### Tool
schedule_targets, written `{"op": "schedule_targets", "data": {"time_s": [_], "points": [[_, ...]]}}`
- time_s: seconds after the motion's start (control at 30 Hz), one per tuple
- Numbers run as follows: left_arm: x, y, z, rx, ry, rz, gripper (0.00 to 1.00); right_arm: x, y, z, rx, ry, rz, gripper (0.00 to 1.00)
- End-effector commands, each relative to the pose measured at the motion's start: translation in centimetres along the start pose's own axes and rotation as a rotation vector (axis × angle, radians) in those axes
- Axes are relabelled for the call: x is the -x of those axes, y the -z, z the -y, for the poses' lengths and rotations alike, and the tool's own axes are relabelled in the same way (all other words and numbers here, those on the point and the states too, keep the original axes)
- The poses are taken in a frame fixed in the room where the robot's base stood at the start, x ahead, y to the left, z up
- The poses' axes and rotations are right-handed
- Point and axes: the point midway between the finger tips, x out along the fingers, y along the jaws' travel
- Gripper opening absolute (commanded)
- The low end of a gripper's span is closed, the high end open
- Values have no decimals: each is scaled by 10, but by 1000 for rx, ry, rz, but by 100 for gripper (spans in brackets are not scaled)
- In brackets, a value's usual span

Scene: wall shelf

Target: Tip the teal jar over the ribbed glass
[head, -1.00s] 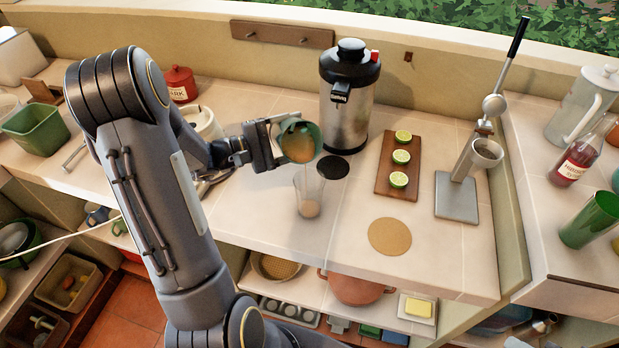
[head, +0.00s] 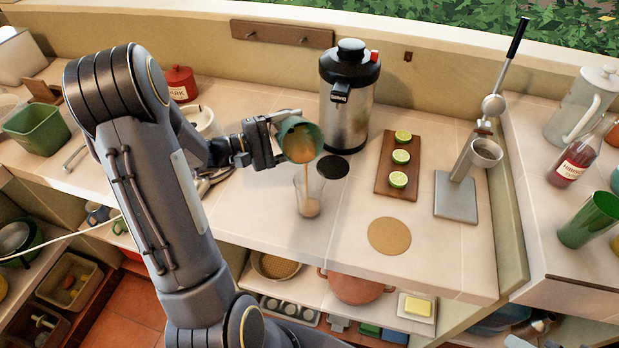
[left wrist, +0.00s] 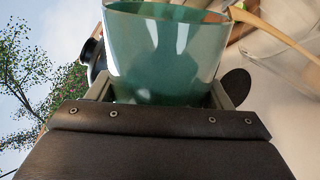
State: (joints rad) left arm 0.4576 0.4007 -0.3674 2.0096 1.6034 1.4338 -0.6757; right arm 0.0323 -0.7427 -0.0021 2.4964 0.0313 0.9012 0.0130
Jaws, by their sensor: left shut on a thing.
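The teal jar (head: 290,127) is tilted steeply, its mouth facing right and down. An orange-brown stream (head: 305,172) runs from its lip into the clear ribbed glass (head: 309,188), which stands upright on the counter with some of the same stuff in its bottom. My left gripper (head: 278,135) is shut on the teal jar and holds it above and slightly left of the glass. In the left wrist view the jar (left wrist: 165,50) sits between the fingers, with the stream at the right. My right gripper is not in view.
A steel urn (head: 348,100) stands just behind the glass, with a black disc (head: 333,167) at its foot. A board with lime halves (head: 396,178), a cork mat (head: 389,236) and a lever press (head: 458,195) are to the right. The counter's front edge is near.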

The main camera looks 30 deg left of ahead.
Motion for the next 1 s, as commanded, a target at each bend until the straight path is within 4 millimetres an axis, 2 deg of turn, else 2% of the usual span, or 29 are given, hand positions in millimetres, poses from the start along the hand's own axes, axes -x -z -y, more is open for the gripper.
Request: {"op": "schedule_targets", "data": {"time_s": [1.0], "points": [[0, -5, -6, -79, -2, 1, 36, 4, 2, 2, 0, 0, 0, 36]]}}
